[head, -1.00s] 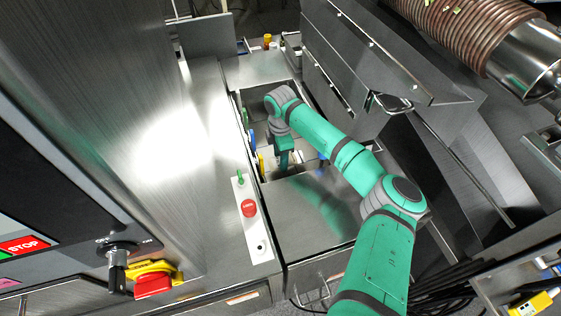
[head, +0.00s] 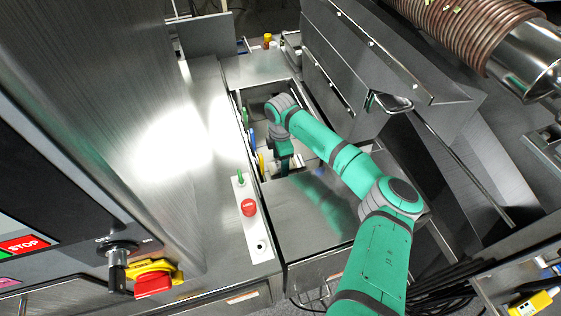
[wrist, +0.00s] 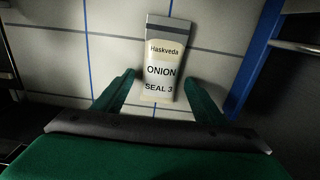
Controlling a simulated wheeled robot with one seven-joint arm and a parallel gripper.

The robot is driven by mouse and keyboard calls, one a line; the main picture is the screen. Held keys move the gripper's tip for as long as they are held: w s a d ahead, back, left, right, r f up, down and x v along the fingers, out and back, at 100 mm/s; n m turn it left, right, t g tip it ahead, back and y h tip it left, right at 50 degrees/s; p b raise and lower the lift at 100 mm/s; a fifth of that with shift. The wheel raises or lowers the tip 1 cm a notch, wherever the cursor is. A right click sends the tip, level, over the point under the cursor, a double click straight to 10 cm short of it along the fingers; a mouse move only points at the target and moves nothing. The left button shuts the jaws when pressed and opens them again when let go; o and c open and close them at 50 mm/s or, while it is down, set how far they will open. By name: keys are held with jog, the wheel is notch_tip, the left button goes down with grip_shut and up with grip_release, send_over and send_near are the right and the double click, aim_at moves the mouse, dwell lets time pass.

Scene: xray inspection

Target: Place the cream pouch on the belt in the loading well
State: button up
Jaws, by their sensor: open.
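The cream pouch (wrist: 161,62), labelled "Haskveda ONION SEAL 3", lies flat on the pale belt (wrist: 115,50) in the wrist view. It has a dark band near its far end. My gripper (wrist: 160,82) is open, with one green finger on each side of the pouch's near end and visible gaps between. In the head view my gripper (head: 284,170) reaches down into the loading well (head: 297,135). The pouch cannot be made out clearly there, as my arm covers part of the well.
A blue upright strip (wrist: 258,55) stands right of the pouch, with dark walls on both sides. In the head view, a raised metal hood (head: 375,60) stands right of the well. A red button panel (head: 249,208) sits to its left.

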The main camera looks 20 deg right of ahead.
notch_tip(320, 180, up, 12)
jog(key=shift+r, duration=0.15)
dwell(0.3)
dwell(0.4)
